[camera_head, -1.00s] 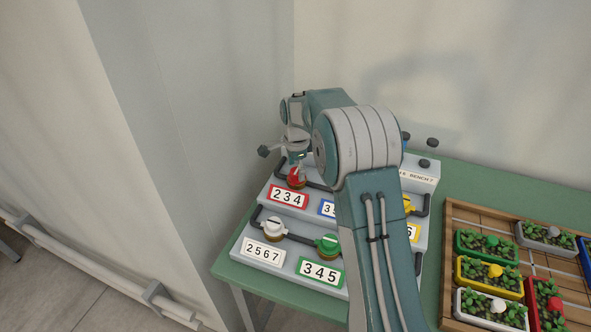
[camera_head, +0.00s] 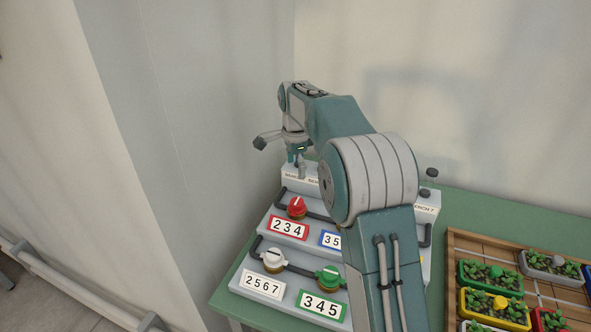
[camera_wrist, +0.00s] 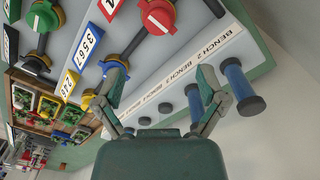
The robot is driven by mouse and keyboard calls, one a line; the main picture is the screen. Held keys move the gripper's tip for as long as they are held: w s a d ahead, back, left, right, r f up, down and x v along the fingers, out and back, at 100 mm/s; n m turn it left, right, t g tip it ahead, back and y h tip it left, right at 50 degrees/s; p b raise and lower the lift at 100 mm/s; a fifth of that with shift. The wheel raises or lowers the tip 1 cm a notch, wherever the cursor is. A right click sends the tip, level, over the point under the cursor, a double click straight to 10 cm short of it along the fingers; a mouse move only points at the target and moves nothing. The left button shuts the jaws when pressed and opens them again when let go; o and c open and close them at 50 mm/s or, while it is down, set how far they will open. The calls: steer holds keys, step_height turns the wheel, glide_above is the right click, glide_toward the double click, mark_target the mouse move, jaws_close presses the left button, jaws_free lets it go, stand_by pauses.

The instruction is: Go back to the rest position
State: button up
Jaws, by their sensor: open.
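My gripper (camera_wrist: 160,92) is open and empty in the wrist view, its two fingers apart above the back strip of the valve panel. In the head view my gripper (camera_head: 299,168) hangs above the back left of the panel, clear of the red knob (camera_head: 296,207). The red knob also shows in the wrist view (camera_wrist: 158,16). The stepped grey panel (camera_head: 262,231) carries a white knob (camera_head: 274,259) and a green knob (camera_head: 329,275) on its front step. My arm hides much of the panel's right side.
The panel stands on a green table (camera_head: 471,200) in a wall corner. To the right, a wooden tray (camera_head: 452,262) holds several coloured planters, including a green one (camera_head: 490,277). Dark-topped posts (camera_wrist: 235,78) stand near my fingers. The space above the table is free.

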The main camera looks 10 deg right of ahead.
steer(key=s+r+n+t, duration=0.1)
steer(key=s+r+n, duration=0.35)
steer(key=s, duration=0.35)
steer(key=s+r+n+t, duration=0.25)
steer(key=s+r, duration=0.35)
steer(key=s, duration=0.3)
steer(key=s+f+n+t, duration=0.2)
steer(key=s+n, duration=0.7)
steer(key=s, duration=1)
step_height(320, 180, down, 2)
steer(key=shift+s+d, duration=0.15)
steer(key=shift+s, duration=0.1)
steer(key=shift+d, duration=0.2)
